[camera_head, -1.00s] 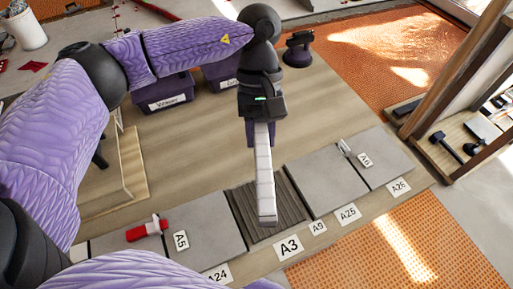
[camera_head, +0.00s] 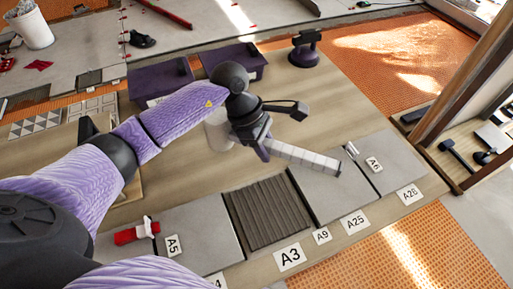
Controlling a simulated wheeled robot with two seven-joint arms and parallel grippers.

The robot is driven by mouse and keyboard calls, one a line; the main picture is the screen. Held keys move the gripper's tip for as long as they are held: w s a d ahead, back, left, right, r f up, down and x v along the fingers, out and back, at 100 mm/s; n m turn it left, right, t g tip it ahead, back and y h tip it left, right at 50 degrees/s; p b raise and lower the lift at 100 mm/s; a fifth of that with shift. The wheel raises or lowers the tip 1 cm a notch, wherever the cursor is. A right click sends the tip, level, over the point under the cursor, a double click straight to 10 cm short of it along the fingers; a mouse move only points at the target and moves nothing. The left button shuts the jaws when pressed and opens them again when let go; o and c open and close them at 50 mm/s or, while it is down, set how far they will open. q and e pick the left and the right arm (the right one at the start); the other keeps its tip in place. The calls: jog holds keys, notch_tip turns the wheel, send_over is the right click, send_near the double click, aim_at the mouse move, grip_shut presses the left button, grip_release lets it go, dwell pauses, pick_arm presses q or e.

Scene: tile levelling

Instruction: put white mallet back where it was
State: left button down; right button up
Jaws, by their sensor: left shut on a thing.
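My left gripper (camera_head: 262,149) is shut on the white mallet, above the wooden work board (camera_head: 333,118). The mallet's white head (camera_head: 217,128) shows to the left of my wrist, partly hidden by it. A long, pale, banded bar (camera_head: 303,158), seemingly its handle, sticks out to the right over a grey tile (camera_head: 325,192). Its tip appears above that tile; whether it touches cannot be told. My right gripper is not in view.
A ridged dark bed (camera_head: 268,212) lies between the grey tiles, near label A3 (camera_head: 290,257). A red tool (camera_head: 137,232) lies at the lower left. Purple bins (camera_head: 160,78) and a dark suction cup (camera_head: 305,50) stand behind. The right shelf holds dark tools (camera_head: 458,156).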

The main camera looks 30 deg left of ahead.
aim_at(272, 170)
pick_arm(q)
notch_tip(272, 170, down, 4)
jog(key=shift+f+b, duration=0.1)
jog(key=shift+b, duration=0.55)
jog(key=shift+f, duration=0.25)
jog(key=shift+r, duration=0.15)
jog(key=c, duration=0.8)
grip_release()
jog(key=o, duration=0.4)
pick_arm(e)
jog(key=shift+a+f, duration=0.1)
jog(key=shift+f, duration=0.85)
